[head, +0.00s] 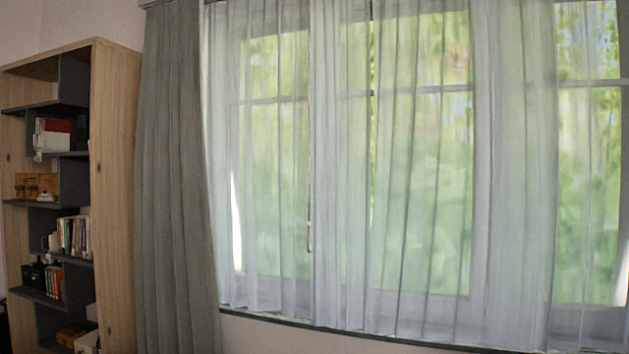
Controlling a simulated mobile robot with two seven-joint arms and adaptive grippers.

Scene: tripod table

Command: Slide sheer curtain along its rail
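A sheer white curtain (340,200) hangs in soft folds across the window, from near the left of the frame's middle to the right edge. Green foliage shows through it. A narrow gap between its panels shows near the upper middle. A short piece of the rail (155,3) may show at the top left; most of the rail is out of frame. Neither of my grippers is in view.
A heavy grey-green curtain (172,190) hangs at the left end of the window. A wooden bookcase (113,190) with dark shelves, books and small objects stands left of it. A dark sill edge (300,322) runs below the sheer curtain.

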